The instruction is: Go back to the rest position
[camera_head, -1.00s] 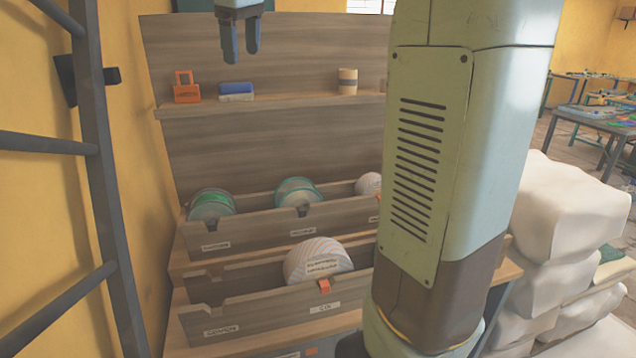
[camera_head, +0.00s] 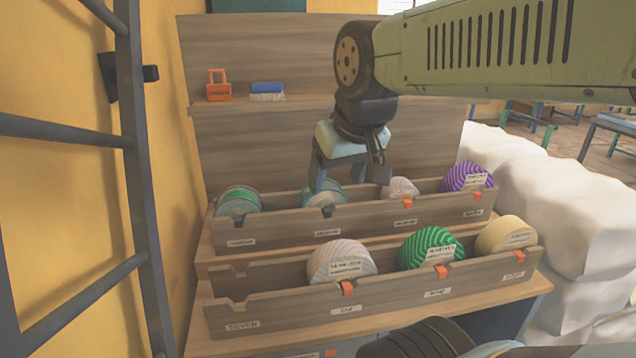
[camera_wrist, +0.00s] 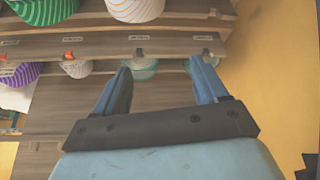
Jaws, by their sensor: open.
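My gripper (camera_head: 341,183) hangs above the upper rack row in the head view, fingers pointing down near a teal roll (camera_head: 323,195). In the wrist view, my gripper (camera_wrist: 162,82) shows its two blue fingers spread apart with nothing between them but wood and part of the racks. The gripper is open and empty. In the head view my arm runs in from the right, hiding the shelf's right part.
The upper rack (camera_head: 270,232) also holds green, white and purple rolls. The lower rack (camera_head: 400,288) holds striped, green and tan rolls. A ladder (camera_head: 135,150) stands left; white sacks (camera_head: 520,190) are stacked right. An orange lock (camera_head: 218,90) and a brush (camera_head: 266,91) sit on the shelf.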

